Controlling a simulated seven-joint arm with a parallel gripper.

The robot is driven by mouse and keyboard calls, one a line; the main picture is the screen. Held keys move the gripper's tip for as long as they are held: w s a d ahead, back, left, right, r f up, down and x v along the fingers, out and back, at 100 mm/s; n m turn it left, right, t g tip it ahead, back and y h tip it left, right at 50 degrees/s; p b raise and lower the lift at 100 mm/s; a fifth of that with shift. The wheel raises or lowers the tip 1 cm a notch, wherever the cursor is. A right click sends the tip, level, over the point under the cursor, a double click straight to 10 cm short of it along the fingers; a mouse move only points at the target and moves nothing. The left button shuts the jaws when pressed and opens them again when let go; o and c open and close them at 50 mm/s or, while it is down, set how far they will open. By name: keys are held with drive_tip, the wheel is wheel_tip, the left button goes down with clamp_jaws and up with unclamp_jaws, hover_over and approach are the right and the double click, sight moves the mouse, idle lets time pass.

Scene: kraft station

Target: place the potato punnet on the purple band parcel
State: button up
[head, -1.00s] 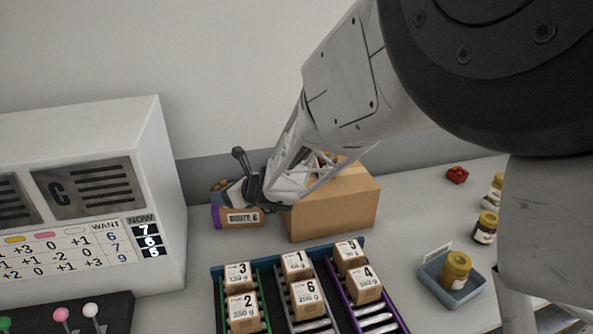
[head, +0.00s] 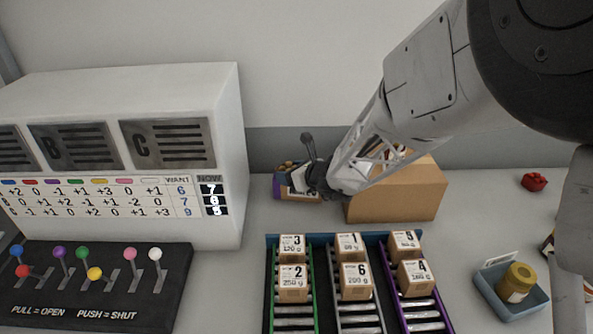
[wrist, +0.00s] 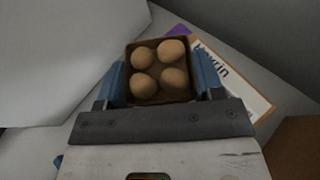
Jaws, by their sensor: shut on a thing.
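The potato punnet (wrist: 158,98) is a small brown tray with several potatoes. In the wrist view it sits between the blue fingers of my gripper (wrist: 162,72), which is shut on it. The punnet also shows in the head view (head: 286,167), mostly behind my gripper (head: 306,178). The purple band parcel (head: 283,188) lies at the back, left of a large carton, its band at the left end. My gripper covers part of its white label. In the wrist view the parcel's label (wrist: 235,80) shows beneath and right of the punnet. I cannot tell whether punnet and parcel touch.
The large carton (head: 400,196) stands close to the right of my gripper. A rack with numbered boxes (head: 354,282) is in front. A white machine (head: 200,150) with levers stands left. A blue tray with a jar (head: 510,300) is front right.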

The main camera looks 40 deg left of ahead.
idle(0.3)
drive_tip(key=o, duration=1)
drive_tip(key=shift+f, duration=0.1)
drive_tip(key=shift+r, duration=0.2)
drive_tip(key=shift+d+r, duration=0.2)
drive_tip(key=shift+d, duration=0.3)
drive_tip(key=v, duration=1.1)
drive_tip(key=shift+f, duration=0.1)
